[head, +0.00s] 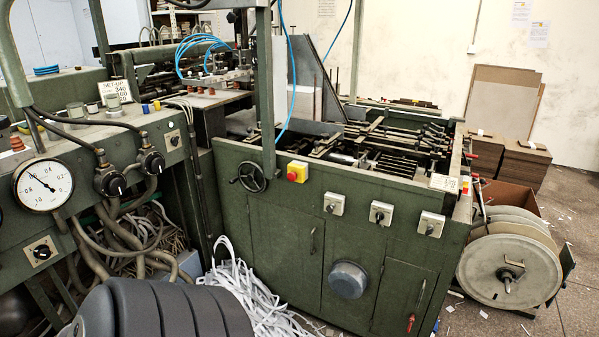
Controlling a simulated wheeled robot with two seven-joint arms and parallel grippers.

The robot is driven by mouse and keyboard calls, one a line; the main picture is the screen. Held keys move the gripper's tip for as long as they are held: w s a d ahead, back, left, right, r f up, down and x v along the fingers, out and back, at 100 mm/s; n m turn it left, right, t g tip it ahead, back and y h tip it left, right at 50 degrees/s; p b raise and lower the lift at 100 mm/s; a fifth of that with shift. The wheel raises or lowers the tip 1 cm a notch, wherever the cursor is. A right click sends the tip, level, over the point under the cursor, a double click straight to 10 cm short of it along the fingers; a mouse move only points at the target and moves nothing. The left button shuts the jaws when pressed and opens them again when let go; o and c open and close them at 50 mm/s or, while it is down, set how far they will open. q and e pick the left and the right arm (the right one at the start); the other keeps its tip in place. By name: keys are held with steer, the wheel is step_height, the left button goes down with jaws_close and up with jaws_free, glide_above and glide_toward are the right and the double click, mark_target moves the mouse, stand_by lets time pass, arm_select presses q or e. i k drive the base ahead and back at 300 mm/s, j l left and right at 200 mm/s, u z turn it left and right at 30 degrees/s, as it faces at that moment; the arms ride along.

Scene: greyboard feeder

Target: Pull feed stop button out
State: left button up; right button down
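A yellow box with a red button (293,176) is mounted at the top of the green machine's front panel, near the middle of the head view. It is the only red push button on a yellow box that I see, and it fits the feed stop button. From this distance I cannot tell whether the button is pressed in or out. Nothing covers it. Neither of my grippers shows in the head view.
A black handwheel (249,177) sits left of the button. Several grey rotary switches (381,213) and a round grey cover (348,280) are on the panel. White paper strips (255,300) lie on the floor. A large reel (510,270) stands right.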

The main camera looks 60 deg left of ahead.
mark_target(291, 177)
steer(key=u, duration=1.85)
